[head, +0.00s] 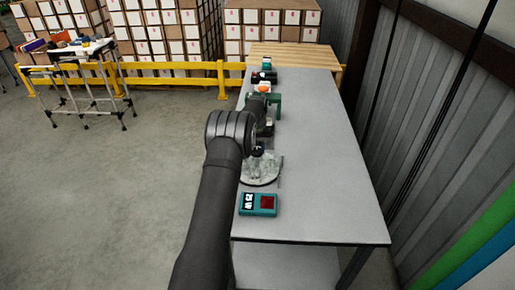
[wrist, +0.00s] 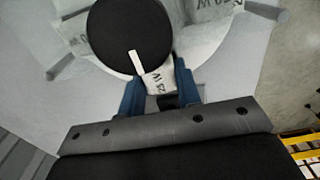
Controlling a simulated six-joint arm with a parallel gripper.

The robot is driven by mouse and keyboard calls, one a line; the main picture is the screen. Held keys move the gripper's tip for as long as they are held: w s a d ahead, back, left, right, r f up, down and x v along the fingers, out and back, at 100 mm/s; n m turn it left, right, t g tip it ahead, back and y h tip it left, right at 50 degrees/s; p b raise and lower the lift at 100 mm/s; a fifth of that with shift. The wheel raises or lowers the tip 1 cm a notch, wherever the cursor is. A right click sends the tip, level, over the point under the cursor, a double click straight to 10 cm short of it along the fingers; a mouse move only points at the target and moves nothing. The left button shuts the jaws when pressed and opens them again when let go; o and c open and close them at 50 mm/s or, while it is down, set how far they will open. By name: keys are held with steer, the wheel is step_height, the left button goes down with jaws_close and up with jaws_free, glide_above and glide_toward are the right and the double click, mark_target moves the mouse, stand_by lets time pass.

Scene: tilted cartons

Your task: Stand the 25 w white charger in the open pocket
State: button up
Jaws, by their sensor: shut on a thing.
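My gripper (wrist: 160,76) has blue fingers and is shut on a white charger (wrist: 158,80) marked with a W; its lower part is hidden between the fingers. The held charger is close beside a black round knob with a white strip (wrist: 130,35) in the wrist view. Around the knob is a pale round holder (head: 262,172), which stands on the table in the head view. Other white pieces with W lettering (wrist: 72,34) lie around the knob. I cannot tell which pocket is open, nor whether the charger touches the holder.
A teal box with a red panel (head: 258,204) sits on the grey table (head: 325,170) in front of the holder. Several small items, one with an orange top (head: 262,88), stand farther back. The table's right side is clear. A corrugated wall (head: 400,110) runs along the right.

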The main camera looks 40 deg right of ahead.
steer(key=shift+a+f, duration=0.1)
steer(key=shift+f, duration=0.35)
steer(key=o, duration=1)
steer(key=shift+s+f, duration=0.1)
steer(key=shift+c, duration=0.2)
steer(key=shift+o, duration=0.3)
steer(key=shift+a, duration=0.1)
steer(key=c, duration=0.4)
steer(key=shift+o, duration=0.2)
steer(key=shift+d+r, duration=0.2)
steer(key=shift+r, duration=4.05)
steer(key=shift+f, duration=0.1)
steer(key=shift+f, duration=3.45)
